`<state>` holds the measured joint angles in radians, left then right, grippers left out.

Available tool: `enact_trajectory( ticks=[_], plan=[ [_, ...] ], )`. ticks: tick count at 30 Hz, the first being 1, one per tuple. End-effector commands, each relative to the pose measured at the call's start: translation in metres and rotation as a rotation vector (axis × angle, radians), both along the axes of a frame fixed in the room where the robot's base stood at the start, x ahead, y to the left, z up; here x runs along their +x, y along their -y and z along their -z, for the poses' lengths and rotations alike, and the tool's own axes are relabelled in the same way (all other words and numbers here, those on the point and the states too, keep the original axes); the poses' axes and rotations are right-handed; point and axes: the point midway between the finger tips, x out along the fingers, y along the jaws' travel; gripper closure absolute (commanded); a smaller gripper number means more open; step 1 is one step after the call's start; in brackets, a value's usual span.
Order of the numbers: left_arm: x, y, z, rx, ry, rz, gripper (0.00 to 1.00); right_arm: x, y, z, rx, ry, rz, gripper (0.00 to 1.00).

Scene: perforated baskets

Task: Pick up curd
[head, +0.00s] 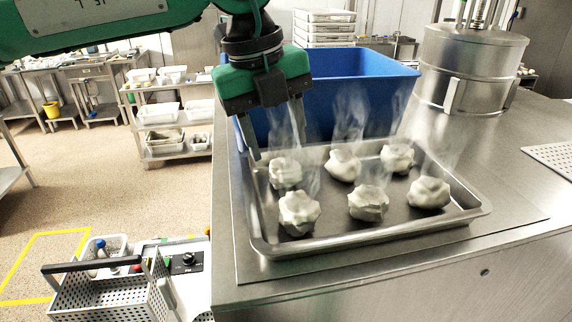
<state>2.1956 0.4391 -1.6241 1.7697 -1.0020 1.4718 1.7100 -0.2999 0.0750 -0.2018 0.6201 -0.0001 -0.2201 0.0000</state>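Several white, lumpy curds sit on a shallow metal tray (400,232) on the steel table, in two rows with steam rising. The back-left curd (284,174) is closest to my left gripper (279,150). The other curds are back middle (342,165), back right (397,156), front left (299,212), front middle (368,203) and front right (429,192). My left gripper points down with its fingers apart, just above or around the back-left curd; I cannot tell whether it touches. Nothing shows held between the fingers. My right gripper is not in view.
A blue bin (360,82) stands right behind the tray. A lidded steel pot (470,68) stands at the back right. A perforated basket (105,290) is low at the front left, beside a control box (185,262). The steel table right of the tray is mostly clear.

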Motion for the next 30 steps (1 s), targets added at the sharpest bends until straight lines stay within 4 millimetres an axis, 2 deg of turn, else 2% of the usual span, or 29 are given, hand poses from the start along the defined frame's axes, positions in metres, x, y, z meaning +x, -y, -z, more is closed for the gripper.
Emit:
enact_trajectory(
  ticks=[5, 12, 17, 23, 24, 28, 30],
  plan=[
    [0.002, 0.002, 0.008, 0.000, -0.002, 0.001, 0.49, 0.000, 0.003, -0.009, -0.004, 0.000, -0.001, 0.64],
    [0.009, 0.007, 0.037, 0.002, -0.003, 0.001, 0.49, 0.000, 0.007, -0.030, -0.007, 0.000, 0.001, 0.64],
    [0.010, 0.009, 0.052, 0.001, -0.001, 0.000, 0.49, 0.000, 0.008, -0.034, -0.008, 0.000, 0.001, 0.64],
    [0.010, 0.009, 0.054, 0.000, -0.001, 0.000, 0.49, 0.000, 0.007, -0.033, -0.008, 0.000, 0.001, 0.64],
    [0.010, 0.009, 0.054, 0.000, -0.001, 0.000, 0.51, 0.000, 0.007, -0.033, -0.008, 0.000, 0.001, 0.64],
    [0.010, 0.009, 0.054, 0.000, -0.001, 0.000, 0.76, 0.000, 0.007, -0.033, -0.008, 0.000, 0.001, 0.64],
    [0.010, 0.009, 0.053, -0.001, -0.001, 0.000, 0.78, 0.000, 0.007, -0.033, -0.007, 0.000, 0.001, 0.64]
  ],
)
